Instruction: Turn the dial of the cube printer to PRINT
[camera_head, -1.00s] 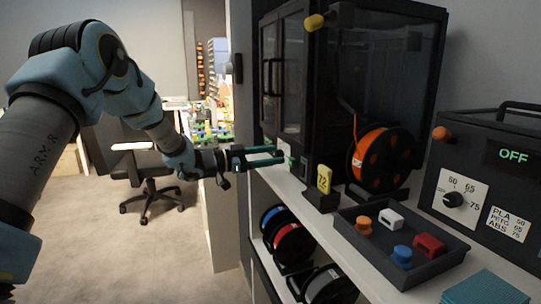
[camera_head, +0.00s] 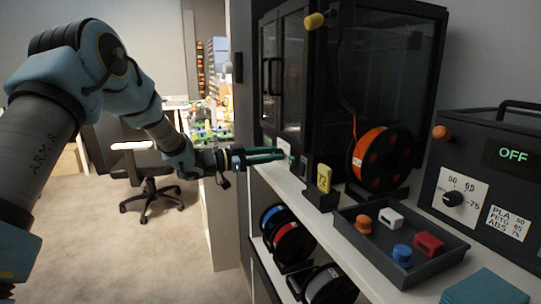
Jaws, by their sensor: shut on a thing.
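The cube printer (camera_head: 300,75) is a tall black enclosure with dark glazed panels, standing on a white shelf. A small pale control panel (camera_head: 284,147) shows low on its front face. My gripper (camera_head: 284,154) reaches in from the left, with its two teal fingertips at this panel. The fingers are close together and shut on the dial. The dial itself is hidden between the fingertips, and its setting cannot be read.
An orange filament spool (camera_head: 381,160) stands right of the printer. A yellow tag marked 72 (camera_head: 324,179) stands before it. A grey tray (camera_head: 412,272) holds several small coloured pieces. A black dryer box (camera_head: 492,180) reads OFF. An office chair (camera_head: 150,180) stands left, over open floor.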

